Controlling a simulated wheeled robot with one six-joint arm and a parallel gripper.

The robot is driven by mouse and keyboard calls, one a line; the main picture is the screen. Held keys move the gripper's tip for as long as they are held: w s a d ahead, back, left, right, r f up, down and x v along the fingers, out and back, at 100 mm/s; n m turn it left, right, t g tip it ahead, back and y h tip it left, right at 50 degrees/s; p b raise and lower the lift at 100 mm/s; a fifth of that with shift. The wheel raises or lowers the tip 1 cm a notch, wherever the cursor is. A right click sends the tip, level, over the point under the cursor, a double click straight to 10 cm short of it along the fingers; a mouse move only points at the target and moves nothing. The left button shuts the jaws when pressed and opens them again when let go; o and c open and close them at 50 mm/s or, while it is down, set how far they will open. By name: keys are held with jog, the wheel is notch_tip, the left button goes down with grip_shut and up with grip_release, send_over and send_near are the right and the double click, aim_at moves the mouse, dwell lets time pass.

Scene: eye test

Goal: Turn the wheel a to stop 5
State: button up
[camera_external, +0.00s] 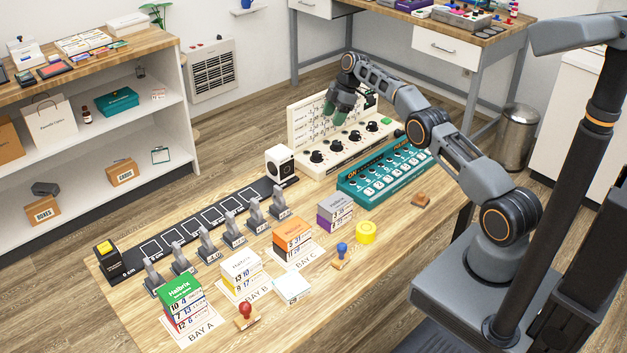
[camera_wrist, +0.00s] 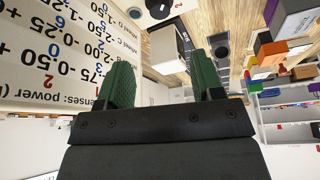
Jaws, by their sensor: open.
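A white console (camera_external: 352,150) stands at the back of the wooden table, with a row of several black round knobs along its sloped front. The leftmost knob (camera_external: 317,157) is at the end by the white cube. Lettering marking wheel a is too small to read, and so is where each knob points. A printed white board (camera_external: 308,123) rises behind the knobs; it fills the upper left of the wrist view (camera_wrist: 50,60). My gripper (camera_external: 335,112) has green fingers and is open and empty (camera_wrist: 161,62). It hangs above the console, in front of the board, apart from the knobs.
A teal switch box (camera_external: 385,174) stands right of the console. A white cube (camera_external: 280,163) with a black round face stands to its left, at the end of a black rail (camera_external: 160,245) with grey holders. Stacked boxes (camera_external: 290,236) and stamps stand nearer the front.

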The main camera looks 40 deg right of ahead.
aim_at(317, 153)
jog(key=s+a+r+m+t+h+b, duration=0.1)
jog(key=s+a+r+m+h+b, duration=0.15)
jog(key=a+r+m, duration=0.35)
jog(key=w+f+m, duration=0.1)
jog(key=f+m, duration=0.1)
jog(key=f, duration=0.4)
jog(key=w+f+m+t+h+p, duration=0.1)
jog(key=f+m, duration=0.2)
jog(key=f, duration=0.3)
jog(key=w+f+m+t+p, duration=0.1)
jog(key=w+f+m, duration=0.1)
jog(key=f, duration=0.4)
jog(key=shift+d+f+m+h, duration=0.3)
jog(key=shift+f+m+h, duration=0.1)
jog(key=shift+m, duration=0.3)
jog(key=c, duration=0.9)
